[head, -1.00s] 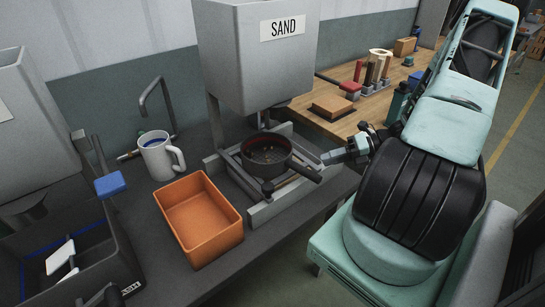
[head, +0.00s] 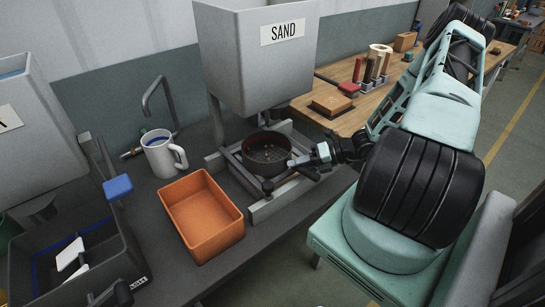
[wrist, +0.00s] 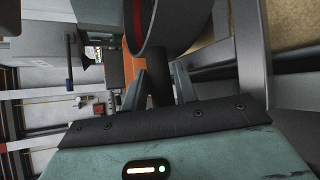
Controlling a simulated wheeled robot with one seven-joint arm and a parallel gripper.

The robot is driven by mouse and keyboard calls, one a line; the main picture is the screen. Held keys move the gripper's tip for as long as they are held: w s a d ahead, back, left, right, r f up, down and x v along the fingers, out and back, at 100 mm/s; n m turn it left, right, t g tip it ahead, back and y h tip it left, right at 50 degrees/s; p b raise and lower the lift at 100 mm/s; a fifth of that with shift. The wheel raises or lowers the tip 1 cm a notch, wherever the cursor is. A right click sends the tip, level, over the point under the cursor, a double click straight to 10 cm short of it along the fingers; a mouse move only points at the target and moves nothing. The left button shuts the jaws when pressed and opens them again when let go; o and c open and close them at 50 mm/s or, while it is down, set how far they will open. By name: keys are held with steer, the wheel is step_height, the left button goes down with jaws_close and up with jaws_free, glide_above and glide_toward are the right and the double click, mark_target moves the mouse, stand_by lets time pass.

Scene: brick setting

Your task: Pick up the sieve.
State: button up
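The sieve (head: 267,150) is a dark round pan with a reddish inner wall and small bits on its bottom. It sits level in the grey frame under the hopper marked SAND. My gripper (head: 296,162) is at the handle, close to the rim. In the wrist view the sieve's rim (wrist: 187,35) is at the top, and the handle (wrist: 160,90) lies between the two fingers of my gripper (wrist: 160,82). The fingers look apart, one on each side of the handle; contact is not clear.
The grey frame (head: 262,210) surrounds the sieve. An orange bin (head: 203,243) and a white mug (head: 160,158) stand to its left. The sand hopper (head: 255,70) hangs close above. A wooden bench (head: 345,122) with blocks is behind, right.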

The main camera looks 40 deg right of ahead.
jaws_close()
